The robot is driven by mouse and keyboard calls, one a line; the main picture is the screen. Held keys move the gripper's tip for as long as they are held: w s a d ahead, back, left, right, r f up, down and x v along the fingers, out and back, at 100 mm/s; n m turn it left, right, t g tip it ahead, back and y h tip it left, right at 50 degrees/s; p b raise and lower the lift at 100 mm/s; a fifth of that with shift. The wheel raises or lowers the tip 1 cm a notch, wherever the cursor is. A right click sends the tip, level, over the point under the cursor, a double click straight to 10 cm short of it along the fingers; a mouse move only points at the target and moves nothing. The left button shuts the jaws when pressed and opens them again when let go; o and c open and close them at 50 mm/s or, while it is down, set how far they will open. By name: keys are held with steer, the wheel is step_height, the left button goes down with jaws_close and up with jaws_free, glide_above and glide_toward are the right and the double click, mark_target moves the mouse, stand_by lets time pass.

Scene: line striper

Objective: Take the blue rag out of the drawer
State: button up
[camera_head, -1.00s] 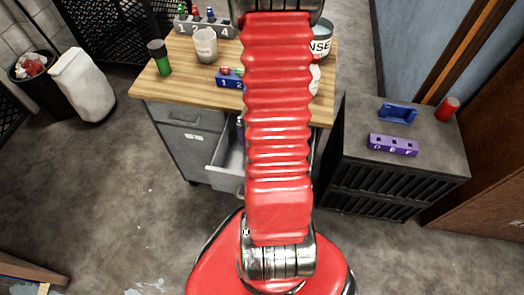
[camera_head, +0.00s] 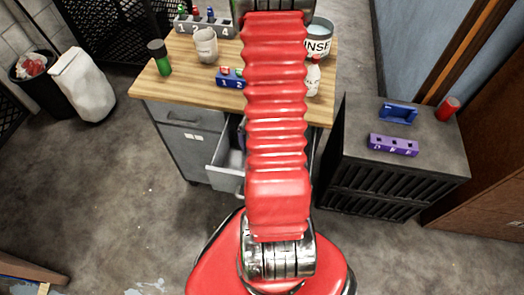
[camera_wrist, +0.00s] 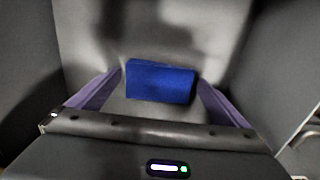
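The blue rag (camera_wrist: 160,82) shows in the wrist view as a folded block on the grey floor of the drawer. My gripper (camera_wrist: 161,78) is open, with one purple finger at each side of the rag. A narrow gap seems to lie between the fingertips and the rag's edges; I cannot tell whether they touch it. The open drawer (camera_head: 220,178) shows in the head view, pulled out from the grey cabinet under the wooden top. My red arm hides the gripper and much of the drawer there.
A dark cabinet (camera_head: 345,150) stands to the right.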

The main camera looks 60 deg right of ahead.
steer(key=c, duration=0.8)
steer(key=shift+r, duration=5)
